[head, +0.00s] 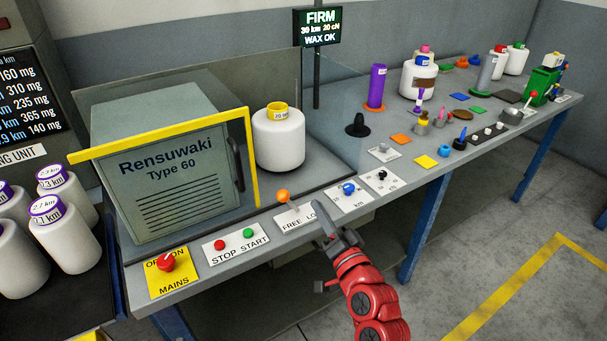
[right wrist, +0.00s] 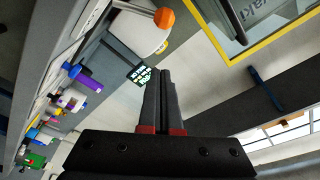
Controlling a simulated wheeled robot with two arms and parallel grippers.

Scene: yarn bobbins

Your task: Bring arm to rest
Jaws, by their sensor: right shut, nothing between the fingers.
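My right arm is red and comes in from the bottom of the head view. Its gripper (head: 322,215) is at the front edge of the grey bench, beside the FREE lever plate (head: 296,219) with its orange knob (head: 283,196). In the right wrist view the two dark fingers of this gripper (right wrist: 165,75) lie together, shut and empty. The orange knob (right wrist: 164,17) shows there above and apart from the fingertips. My left gripper is not in view.
The grey Rensuwaki cabinet (head: 176,170) with a yellow frame stands on the bench beside a white bobbin (head: 279,140). Plates with a mains switch (head: 166,263) and stop and start buttons (head: 235,240) line the front edge. Several bobbins stand at far left. Floor space right of the arm is clear.

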